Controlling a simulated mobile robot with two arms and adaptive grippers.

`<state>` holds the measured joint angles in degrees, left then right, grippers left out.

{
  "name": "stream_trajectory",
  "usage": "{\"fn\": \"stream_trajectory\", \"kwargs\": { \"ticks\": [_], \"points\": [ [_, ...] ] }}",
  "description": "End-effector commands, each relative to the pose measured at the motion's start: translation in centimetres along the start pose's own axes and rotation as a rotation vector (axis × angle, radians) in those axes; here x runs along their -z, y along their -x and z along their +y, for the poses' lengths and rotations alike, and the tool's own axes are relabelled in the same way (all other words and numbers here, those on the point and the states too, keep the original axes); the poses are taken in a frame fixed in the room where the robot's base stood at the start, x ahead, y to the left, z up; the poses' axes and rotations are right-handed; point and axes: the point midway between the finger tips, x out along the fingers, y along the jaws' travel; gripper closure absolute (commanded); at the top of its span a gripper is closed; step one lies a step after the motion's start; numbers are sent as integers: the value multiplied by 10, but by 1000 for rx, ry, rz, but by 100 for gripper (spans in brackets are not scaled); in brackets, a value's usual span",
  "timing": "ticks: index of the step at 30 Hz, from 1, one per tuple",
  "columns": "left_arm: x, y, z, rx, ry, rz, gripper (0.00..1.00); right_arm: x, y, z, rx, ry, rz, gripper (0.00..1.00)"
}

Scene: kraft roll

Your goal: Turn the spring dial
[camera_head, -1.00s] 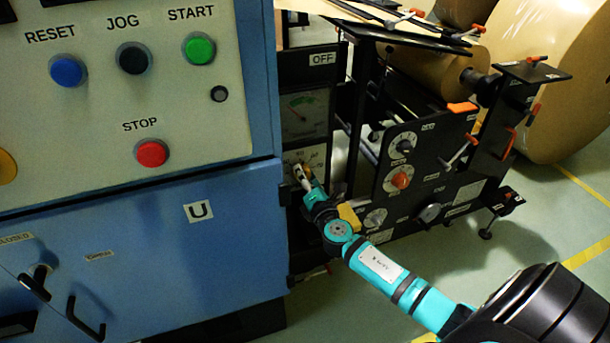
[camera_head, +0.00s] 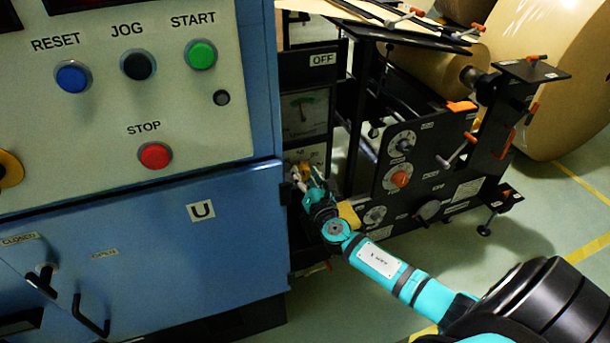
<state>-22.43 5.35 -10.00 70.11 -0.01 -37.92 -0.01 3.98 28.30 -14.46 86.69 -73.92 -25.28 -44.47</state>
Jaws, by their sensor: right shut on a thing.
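The spring dial is a small brass-coloured knob (camera_head: 299,169) in front of a pale scale plate (camera_head: 316,154) on the dark panel beside the blue cabinet. My right gripper (camera_head: 303,177) is at this knob and shut on it. The fingers hide much of the knob and the lower part of the scale, so its reading cannot be made out. A gauge (camera_head: 304,112) with a green zone sits just above the scale plate. My left gripper is not in view.
The blue cabinet (camera_head: 150,240) with its push buttons stands close on the left of the gripper. A black stand (camera_head: 440,170) with dials and orange-handled levers is on the right. Large kraft rolls (camera_head: 555,75) lie behind it.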

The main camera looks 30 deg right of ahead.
Motion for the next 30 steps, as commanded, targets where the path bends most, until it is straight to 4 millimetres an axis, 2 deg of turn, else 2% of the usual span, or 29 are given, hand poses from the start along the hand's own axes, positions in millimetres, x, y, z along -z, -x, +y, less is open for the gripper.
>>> {"fn": "stream_trajectory", "kwargs": {
  "ticks": [7,8,13,23,26,30],
  "points": [
    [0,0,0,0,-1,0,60,-1,-1,0,-1,0,-2,90],
    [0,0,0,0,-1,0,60,-1,-1,0,-1,0,-2,57],
    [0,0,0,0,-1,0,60,-1,0,0,-1,-1,-1,34],
    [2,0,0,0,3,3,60,0,4,0,0,-1,1,34],
    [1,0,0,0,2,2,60,1,15,0,-1,-1,2,34],
    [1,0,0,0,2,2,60,2,44,-1,1,0,4,34]
  ]
}}
